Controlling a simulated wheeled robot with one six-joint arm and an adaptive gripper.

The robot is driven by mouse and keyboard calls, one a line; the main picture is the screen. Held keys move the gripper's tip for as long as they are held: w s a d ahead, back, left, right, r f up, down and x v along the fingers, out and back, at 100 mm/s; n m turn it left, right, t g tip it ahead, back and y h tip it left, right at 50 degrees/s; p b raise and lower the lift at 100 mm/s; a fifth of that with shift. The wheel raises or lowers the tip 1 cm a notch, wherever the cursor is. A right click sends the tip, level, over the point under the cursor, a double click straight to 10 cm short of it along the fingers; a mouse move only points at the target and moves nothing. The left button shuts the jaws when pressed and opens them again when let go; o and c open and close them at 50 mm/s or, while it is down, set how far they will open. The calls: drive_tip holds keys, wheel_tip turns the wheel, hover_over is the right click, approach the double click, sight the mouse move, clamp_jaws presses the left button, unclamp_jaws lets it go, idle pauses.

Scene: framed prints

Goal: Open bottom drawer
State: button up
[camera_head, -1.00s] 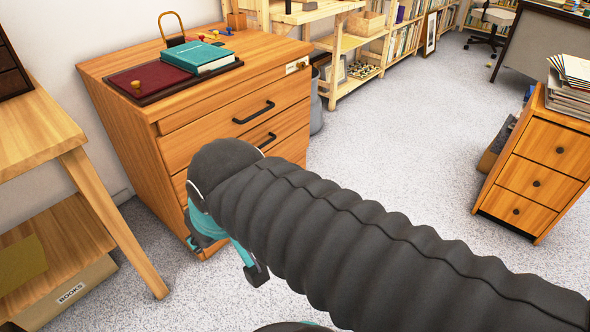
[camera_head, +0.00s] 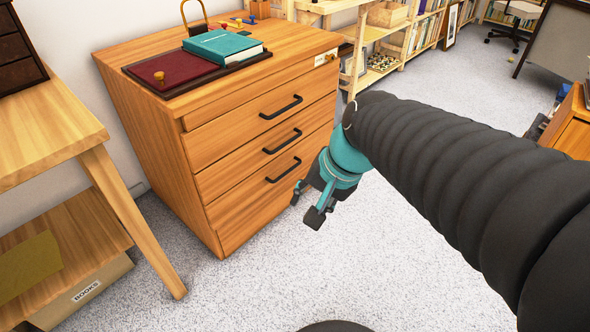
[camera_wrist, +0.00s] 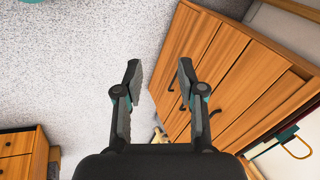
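A wooden cabinet (camera_head: 190,170) with three drawers stands left of centre, each drawer with a black bar handle. The bottom drawer (camera_head: 250,205) is shut, and its handle (camera_head: 284,170) is in plain view. My gripper (camera_head: 306,204) is in front of the lower part of the cabinet, just right of and below that handle, apart from it. In the wrist view my gripper (camera_wrist: 158,75) is open and empty, its two fingers spread.
A teal book (camera_head: 225,46) and a dark red pad lie on the cabinet top. A wooden table (camera_head: 45,130) stands at the left, its leg near the cabinet. Another wooden drawer unit (camera_head: 570,130) is at the right. The carpet (camera_head: 250,290) in front is clear.

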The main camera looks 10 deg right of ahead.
drive_tip(key=w+f+m+y+b, duration=0.1)
drive_tip(key=w+f+m+y, duration=0.2)
drive_tip(key=w+f+m, duration=0.35)
drive_tip(key=w+f+m+t+y+b, duration=0.1)
drive_tip(key=w+f+m+y+b, duration=0.15)
drive_tip(key=w+m, duration=0.55)
drive_tip(key=w+f+m+y, duration=0.2)
drive_tip(key=w+f+m, duration=0.35)
drive_tip(key=w, duration=0.35)
drive_tip(key=m+t+h+b, duration=0.1)
drive_tip(key=m+t+b, duration=0.5)
drive_tip(key=m, duration=1.4)
approach(291, 168)
drive_tip(key=w+a+f, duration=0.1)
drive_tip(key=w+a, duration=0.1)
drive_tip(key=w+a+f+t+p, duration=0.1)
drive_tip(key=w+a, duration=0.1)
drive_tip(key=w+a+f+t, duration=0.1)
drive_tip(key=w+a+f, duration=0.1)
drive_tip(key=w, duration=0.1)
drive_tip(key=shift+a+p, duration=0.25)
drive_tip(key=shift+p, duration=0.15)
clamp_jaws()
